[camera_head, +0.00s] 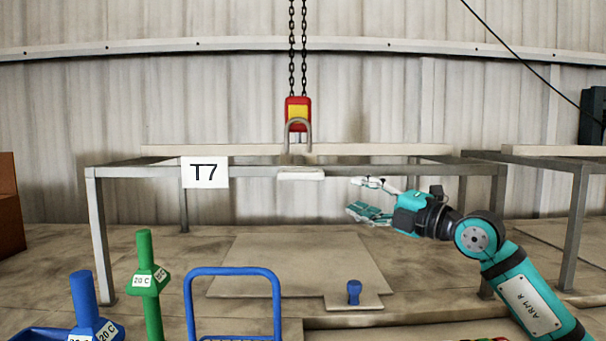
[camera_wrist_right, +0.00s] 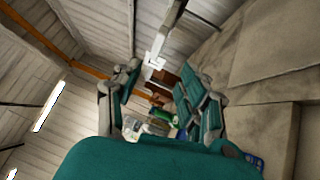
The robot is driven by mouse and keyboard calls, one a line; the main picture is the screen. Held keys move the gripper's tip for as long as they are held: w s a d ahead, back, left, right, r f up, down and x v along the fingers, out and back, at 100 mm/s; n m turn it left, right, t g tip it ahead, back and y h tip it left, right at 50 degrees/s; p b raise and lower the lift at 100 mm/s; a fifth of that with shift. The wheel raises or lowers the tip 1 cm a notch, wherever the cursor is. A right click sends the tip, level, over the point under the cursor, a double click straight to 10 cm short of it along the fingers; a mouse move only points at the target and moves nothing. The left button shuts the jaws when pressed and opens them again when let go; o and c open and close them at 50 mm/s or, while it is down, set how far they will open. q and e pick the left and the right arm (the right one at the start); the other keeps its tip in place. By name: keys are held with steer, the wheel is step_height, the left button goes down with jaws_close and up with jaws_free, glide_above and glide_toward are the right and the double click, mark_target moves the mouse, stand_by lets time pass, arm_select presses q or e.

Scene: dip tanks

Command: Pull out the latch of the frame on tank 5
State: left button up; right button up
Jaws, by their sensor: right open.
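No tank marked 5 shows; the one readable tank sign is a white T7 plate (camera_head: 204,172) on a grey metal frame (camera_head: 400,172). I cannot make out a latch for certain. A blue knob (camera_head: 353,290) stands on a pale plate on the floor below. My right gripper (camera_head: 362,198) is open and empty, pointing left under the T7 frame's top bar, right of the hook. In the right wrist view its fingers (camera_wrist_right: 160,72) stand apart with nothing between them. My left gripper is not in view.
A red and yellow hoist block (camera_head: 298,110) with a grey hook (camera_head: 298,132) hangs on chains above a pale block (camera_head: 301,175). A blue handle frame (camera_head: 233,270), a green post (camera_head: 145,250) and a blue post (camera_head: 83,290) stand in front at left. Another grey frame (camera_head: 577,215) stands right.

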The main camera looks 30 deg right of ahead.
steer(key=p, duration=0.3)
glide_toward(306, 177)
steer(key=r, duration=0.1)
steer(key=p+x, duration=0.1)
steer(key=x, duration=0.2)
steer(key=p+x, duration=0.2)
steer(key=x, duration=0.2)
steer(key=f+p+x, duration=0.1)
steer(key=p+x, duration=0.1)
steer(key=x, duration=0.1)
steer(key=shift+w+a+r, duration=0.1)
steer(key=shift+w, duration=0.3)
steer(key=shift+w+a, duration=0.1)
steer(key=shift+w, duration=0.3)
steer(key=shift+s, duration=0.1)
steer(key=shift+c, duration=0.3)
jaws_close()
